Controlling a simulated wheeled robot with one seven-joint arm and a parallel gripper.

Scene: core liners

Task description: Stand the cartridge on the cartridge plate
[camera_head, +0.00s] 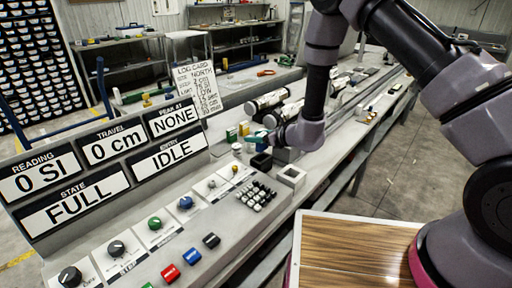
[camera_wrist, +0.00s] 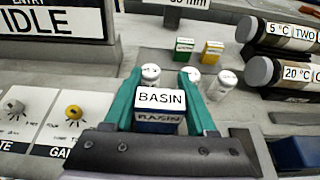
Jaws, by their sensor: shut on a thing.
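My gripper (camera_wrist: 160,88) has its two teal fingers on either side of a blue block with a white top lettered BASIN (camera_wrist: 159,98). It is shut on this block, which looks upright; I take it as the cartridge. In the head view my gripper (camera_head: 259,140) is low over the bench, beyond the sloping control panel. The block is hard to make out there, and I cannot tell if its bottom touches anything. A green block (camera_wrist: 184,45) and a yellow block (camera_wrist: 212,48) stand beyond it. I cannot identify the cartridge plate with certainty.
Several white-capped cylinders (camera_wrist: 228,80) stand just past my fingers. Cylinders labelled 5 °C (camera_wrist: 285,33) and 20 °C (camera_wrist: 285,73) lie at right. A square white socket (camera_head: 291,176) and the panel's knobs (camera_head: 186,202) are near. The sign board (camera_head: 100,165) stands at left.

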